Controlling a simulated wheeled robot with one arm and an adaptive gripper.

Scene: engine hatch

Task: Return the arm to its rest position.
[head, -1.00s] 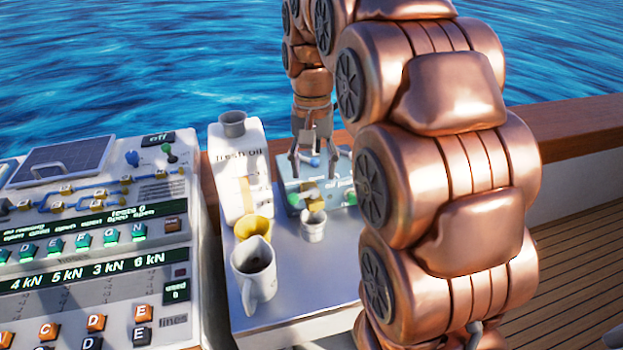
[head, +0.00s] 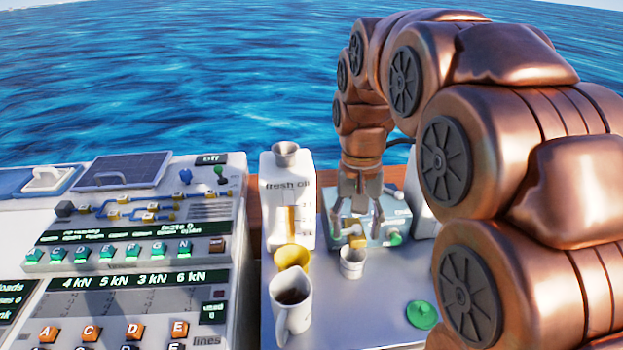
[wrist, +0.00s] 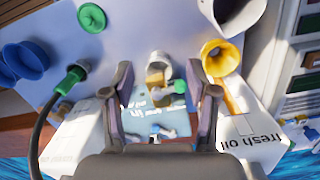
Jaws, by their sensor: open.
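My gripper (head: 357,222) is at the end of my copper arm and points down over the teal pump box (head: 375,232) at the back of the grey table. In the wrist view my gripper (wrist: 168,100) has its two fingers wide apart with nothing held between them. Below and between the fingers the wrist view shows the teal box (wrist: 170,118) with a tan block on it and a small white cup (wrist: 160,62). I cannot tell whether a finger touches the box.
The white fresh oil container (head: 285,215), yellow funnel (head: 291,257), white mug (head: 291,305) and small cup (head: 352,263) stand close to my gripper. A green cap (head: 421,314) lies at the right. A control panel (head: 130,260) fills the left. Water lies beyond.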

